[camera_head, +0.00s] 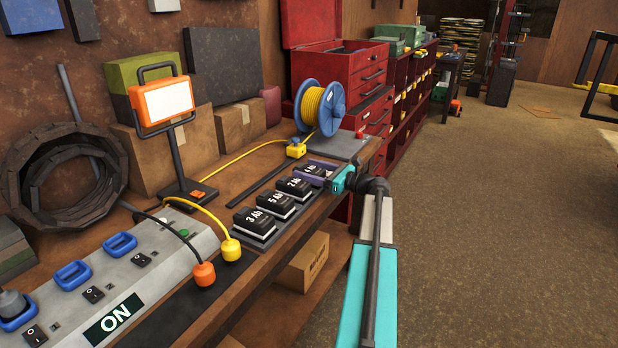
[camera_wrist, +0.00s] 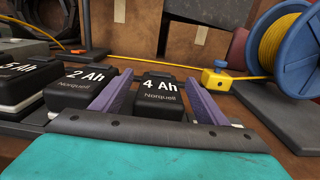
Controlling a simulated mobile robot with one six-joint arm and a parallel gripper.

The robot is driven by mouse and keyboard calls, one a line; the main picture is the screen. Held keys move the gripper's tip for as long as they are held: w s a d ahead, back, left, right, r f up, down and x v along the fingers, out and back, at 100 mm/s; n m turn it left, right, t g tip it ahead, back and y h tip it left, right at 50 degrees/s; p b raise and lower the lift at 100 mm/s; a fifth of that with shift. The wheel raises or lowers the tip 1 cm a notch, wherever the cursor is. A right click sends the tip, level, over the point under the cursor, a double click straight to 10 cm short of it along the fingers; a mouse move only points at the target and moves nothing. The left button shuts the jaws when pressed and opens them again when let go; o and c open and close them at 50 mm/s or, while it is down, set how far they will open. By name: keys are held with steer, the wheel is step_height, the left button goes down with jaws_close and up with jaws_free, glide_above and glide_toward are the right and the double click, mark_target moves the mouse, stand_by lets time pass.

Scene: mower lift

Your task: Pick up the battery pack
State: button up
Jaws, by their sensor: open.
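Several black battery packs stand in a row on a dark charging base on the bench. In the head view they are the 3 Ah pack (camera_head: 255,220), the 5 Ah pack (camera_head: 277,203), the 2 Ah pack (camera_head: 296,187) and a far one mostly hidden by my gripper (camera_head: 320,171). In the wrist view the far one reads 4 Ah (camera_wrist: 160,98). The purple fingers of my gripper (camera_wrist: 157,95) are open, one on each side of the 4 Ah pack. I cannot tell whether they touch it. The 2 Ah pack (camera_wrist: 75,90) is just left of the left finger.
A blue reel (camera_head: 321,106) with yellow cable stands behind the packs, its yellow plug block (camera_wrist: 221,76) close by. A work lamp (camera_head: 166,100) and a power strip (camera_head: 110,270) marked ON are on the left. Red drawers (camera_head: 350,75) stand behind. The floor right is clear.

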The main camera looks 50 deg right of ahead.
mark_target(309, 168)
stand_by(0.3)
steer(key=c, duration=1.5)
steer(key=shift+r, duration=0.15)
steer(key=shift+r, duration=4.9)
